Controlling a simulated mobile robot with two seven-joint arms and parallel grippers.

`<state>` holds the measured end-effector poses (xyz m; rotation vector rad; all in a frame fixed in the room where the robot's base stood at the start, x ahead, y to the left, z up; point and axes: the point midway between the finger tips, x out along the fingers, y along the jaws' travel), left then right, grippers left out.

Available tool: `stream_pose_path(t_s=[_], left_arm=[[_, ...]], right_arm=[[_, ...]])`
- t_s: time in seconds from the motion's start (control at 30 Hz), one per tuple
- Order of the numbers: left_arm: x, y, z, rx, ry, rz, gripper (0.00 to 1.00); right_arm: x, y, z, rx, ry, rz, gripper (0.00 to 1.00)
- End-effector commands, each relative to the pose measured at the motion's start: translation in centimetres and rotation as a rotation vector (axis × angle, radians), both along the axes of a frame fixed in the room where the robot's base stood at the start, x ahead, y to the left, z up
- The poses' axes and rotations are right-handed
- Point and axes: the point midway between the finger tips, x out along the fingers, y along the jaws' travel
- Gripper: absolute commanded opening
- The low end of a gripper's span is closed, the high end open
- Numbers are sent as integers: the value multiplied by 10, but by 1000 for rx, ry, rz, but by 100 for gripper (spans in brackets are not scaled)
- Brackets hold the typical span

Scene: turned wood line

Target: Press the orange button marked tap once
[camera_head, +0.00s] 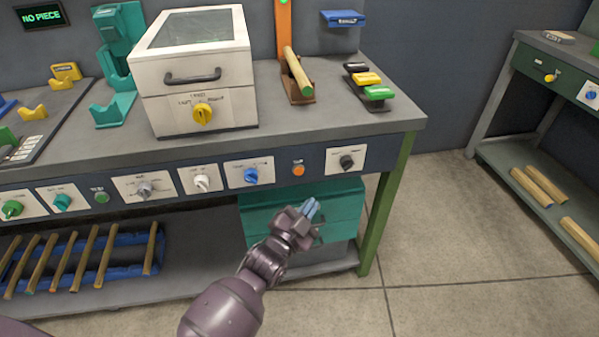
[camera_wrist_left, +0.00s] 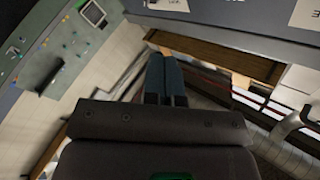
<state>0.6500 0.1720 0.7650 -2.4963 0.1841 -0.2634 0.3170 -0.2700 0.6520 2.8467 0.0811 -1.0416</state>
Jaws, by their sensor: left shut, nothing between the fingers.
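The orange button (camera_head: 298,169) sits on the front panel of the workbench, between the blue knob and the black knob. A small label is above it, too small to read. My left gripper (camera_head: 311,208) is shut and empty, in front of the teal drawers, below and slightly right of the button in the head view. It appears apart from the panel. In the left wrist view the shut blue fingers (camera_wrist_left: 165,75) point away from the camera; I cannot make out the button there. My right gripper is in neither view.
A blue knob (camera_head: 250,175) and a black knob (camera_head: 346,162) flank the button. A green button (camera_head: 101,197) is farther left. A white box with a yellow knob (camera_head: 202,114) stands on the bench (camera_head: 300,126). Teal drawers (camera_head: 345,205) are below. The floor at right is clear.

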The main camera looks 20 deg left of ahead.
Motion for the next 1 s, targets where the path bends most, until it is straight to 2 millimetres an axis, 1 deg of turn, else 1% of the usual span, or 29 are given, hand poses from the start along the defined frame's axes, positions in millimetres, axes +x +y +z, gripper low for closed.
stream_pose_path(t_s=[0.17, 0.4, 0.5, 0.6, 0.8, 1.0], left_arm=[[13, 9, -4, 2, 4, 0, 0], [37, 25, -5, 2, 5, 0, 0], [47, 32, -4, 3, 4, 0, 0], [56, 38, -2, 2, 3, 0, 0], [67, 45, -1, 0, 1, 0, 0], [70, 48, 0, 0, 1, 1, 0]], right_arm=[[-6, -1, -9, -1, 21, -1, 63], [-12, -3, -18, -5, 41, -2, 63], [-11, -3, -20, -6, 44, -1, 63], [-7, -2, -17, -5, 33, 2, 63], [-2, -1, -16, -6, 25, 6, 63], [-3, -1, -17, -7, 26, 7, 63]])
